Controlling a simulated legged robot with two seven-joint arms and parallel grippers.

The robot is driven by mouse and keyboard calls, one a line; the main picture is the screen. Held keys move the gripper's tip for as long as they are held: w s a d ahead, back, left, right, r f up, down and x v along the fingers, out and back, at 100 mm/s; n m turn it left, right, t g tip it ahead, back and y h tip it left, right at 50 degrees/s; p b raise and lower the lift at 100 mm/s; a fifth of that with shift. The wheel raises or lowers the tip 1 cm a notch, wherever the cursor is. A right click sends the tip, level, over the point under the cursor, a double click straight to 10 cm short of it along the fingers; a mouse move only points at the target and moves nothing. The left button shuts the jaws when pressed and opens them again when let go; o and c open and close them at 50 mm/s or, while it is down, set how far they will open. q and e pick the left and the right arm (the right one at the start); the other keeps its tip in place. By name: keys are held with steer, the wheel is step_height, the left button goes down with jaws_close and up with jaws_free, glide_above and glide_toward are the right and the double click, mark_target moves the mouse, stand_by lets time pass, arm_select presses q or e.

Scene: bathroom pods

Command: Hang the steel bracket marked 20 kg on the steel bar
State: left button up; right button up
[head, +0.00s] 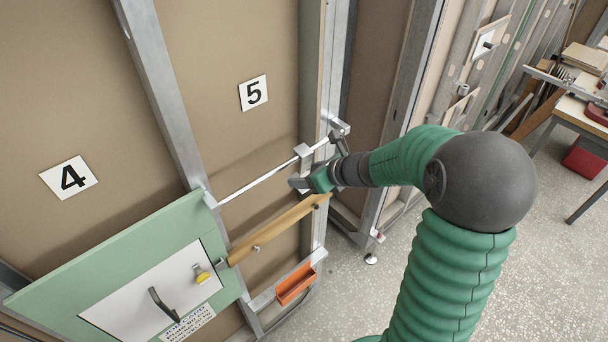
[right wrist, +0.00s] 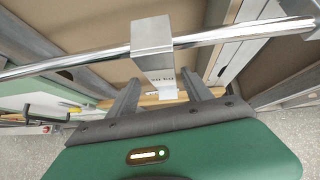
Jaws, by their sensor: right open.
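The steel bar (head: 255,181) runs across panel 5 between two studs; it crosses the right wrist view (right wrist: 90,62) too. The steel bracket (head: 302,151) sits over the bar, nearer its right end. In the right wrist view the bracket (right wrist: 152,42) wraps over the bar and its plate hangs below, with a label partly legible as "kg". My right gripper (head: 296,183) is just below the bar. It is open, with one finger on each side of the bracket's lower plate; contact is unclear. My left gripper is not in view.
A wooden rail (head: 275,230) runs below the bar. A green board (head: 120,250) with a white panel and handle is at left. An orange tray (head: 296,284) is low on the frame. A table (head: 580,118) stands at far right; the floor between is clear.

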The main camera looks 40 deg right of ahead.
steer(key=shift+s+d+r, duration=0.1)
steer(key=shift+s+d, duration=0.05)
steer(key=shift+d, duration=0.25)
steer(key=a+v, duration=0.2)
steer(key=v, duration=1.4)
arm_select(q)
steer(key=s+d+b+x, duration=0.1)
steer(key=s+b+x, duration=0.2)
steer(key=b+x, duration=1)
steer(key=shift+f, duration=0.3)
arm_select(e)
steer(key=s+a+f+n+g, duration=0.1)
steer(key=a+f+n, duration=0.4)
steer(key=f+n, duration=0.6)
steer(key=s+a+f+n+g+h, duration=0.1)
steer(key=a+f+n+g, duration=0.2)
steer(key=a+f+n, duration=0.3)
steer(key=s+a+f+n+g, duration=0.1)
steer(key=a+f+n+g, duration=0.2)
steer(key=f+n, duration=1.2)
steer(key=shift+s+a+f+n+h, duration=0.3)
steer(key=shift+s+a+f+n, duration=0.1)
steer(key=shift+a+n, duration=0.8)
